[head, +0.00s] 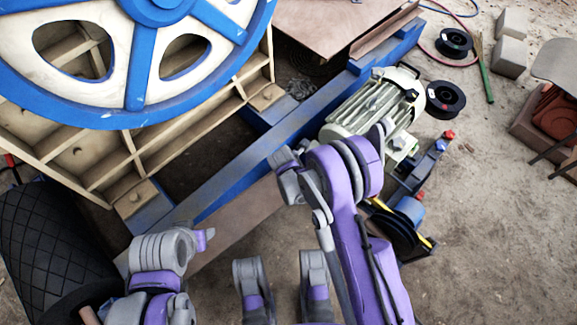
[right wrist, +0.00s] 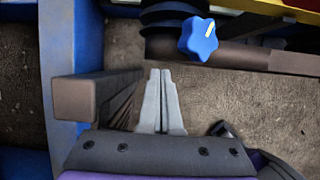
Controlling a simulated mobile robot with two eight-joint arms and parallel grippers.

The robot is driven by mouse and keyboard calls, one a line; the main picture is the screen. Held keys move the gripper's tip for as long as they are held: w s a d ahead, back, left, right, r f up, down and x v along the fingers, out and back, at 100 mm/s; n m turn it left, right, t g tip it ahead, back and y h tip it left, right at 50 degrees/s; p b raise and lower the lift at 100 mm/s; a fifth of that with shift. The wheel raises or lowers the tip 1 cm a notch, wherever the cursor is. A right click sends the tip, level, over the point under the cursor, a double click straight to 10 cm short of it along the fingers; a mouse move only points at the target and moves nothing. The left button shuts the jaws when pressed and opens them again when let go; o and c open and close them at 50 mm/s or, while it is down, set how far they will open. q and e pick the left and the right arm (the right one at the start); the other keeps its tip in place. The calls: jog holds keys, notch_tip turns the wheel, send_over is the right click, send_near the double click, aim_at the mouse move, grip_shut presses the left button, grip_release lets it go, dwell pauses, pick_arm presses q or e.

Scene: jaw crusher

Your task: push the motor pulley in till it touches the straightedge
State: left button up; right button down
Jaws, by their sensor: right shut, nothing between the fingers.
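The likely motor pulley is a dark, grooved round part (head: 392,232) beside the arm in the head view, partly hidden by my right arm. A yellow bar (head: 428,243), likely the straightedge, shows beside it. In the right wrist view a black ringed part (right wrist: 165,14), perhaps the pulley, is cut by the top edge, and a yellow strip (right wrist: 287,8) is at the top right. I cannot tell whether they touch. My right gripper (right wrist: 158,72) is shut and empty, its tips below the black part with a visible gap. My left arm shows at lower left; its gripper is not visible.
The green motor (head: 365,108) stands by the blue frame rail (head: 235,165). A blue star knob (right wrist: 198,38) is close ahead and right of my right fingertips. A brown square bar (right wrist: 90,96) lies left of them. The big flywheel (head: 135,55) fills the upper left.

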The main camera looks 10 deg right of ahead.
jog(key=p+v, duration=0.4)
jog(key=v, duration=1.3)
jog(key=shift+w+r, duration=0.2)
jog(key=shift+r, duration=0.1)
